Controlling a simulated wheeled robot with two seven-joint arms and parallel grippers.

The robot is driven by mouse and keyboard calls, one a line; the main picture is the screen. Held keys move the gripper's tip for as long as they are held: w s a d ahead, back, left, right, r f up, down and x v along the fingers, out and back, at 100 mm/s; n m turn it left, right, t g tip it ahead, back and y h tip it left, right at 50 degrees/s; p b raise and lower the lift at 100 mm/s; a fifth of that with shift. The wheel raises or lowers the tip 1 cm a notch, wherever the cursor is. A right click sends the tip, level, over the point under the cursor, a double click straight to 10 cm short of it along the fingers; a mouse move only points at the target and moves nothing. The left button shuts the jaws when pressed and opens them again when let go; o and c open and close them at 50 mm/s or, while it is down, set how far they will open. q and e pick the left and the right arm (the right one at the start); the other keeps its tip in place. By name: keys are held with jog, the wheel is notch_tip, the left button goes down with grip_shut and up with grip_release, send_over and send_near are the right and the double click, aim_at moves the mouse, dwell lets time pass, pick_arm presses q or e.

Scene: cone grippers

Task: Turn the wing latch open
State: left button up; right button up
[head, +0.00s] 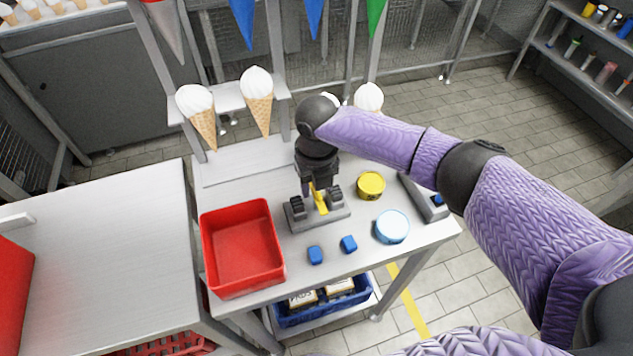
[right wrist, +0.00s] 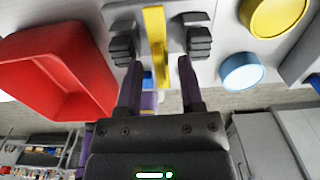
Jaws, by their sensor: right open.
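The wing latch has a yellow wing (head: 319,199) standing on a grey base plate (head: 318,219) between two dark ribbed blocks. My right gripper (head: 314,188) points down over the latch in the head view. In the right wrist view, the yellow wing (right wrist: 155,45) runs lengthwise between the two dark fingers of my right gripper (right wrist: 158,68). The fingers are open, with a gap on each side of the wing. Part of the wing is hidden by the gripper in the head view. My left gripper is not in view.
A red bin (head: 243,250) stands left of the latch. Two blue cubes (head: 315,255) lie in front. A yellow tin (head: 371,186), a light-blue round lid (head: 391,227) and a grey wedge-shaped device (head: 424,200) are to the right. Ice cream cones (head: 257,100) stand behind.

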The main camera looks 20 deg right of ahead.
notch_tip(320, 180, up, 10)
jog(key=p, duration=0.2)
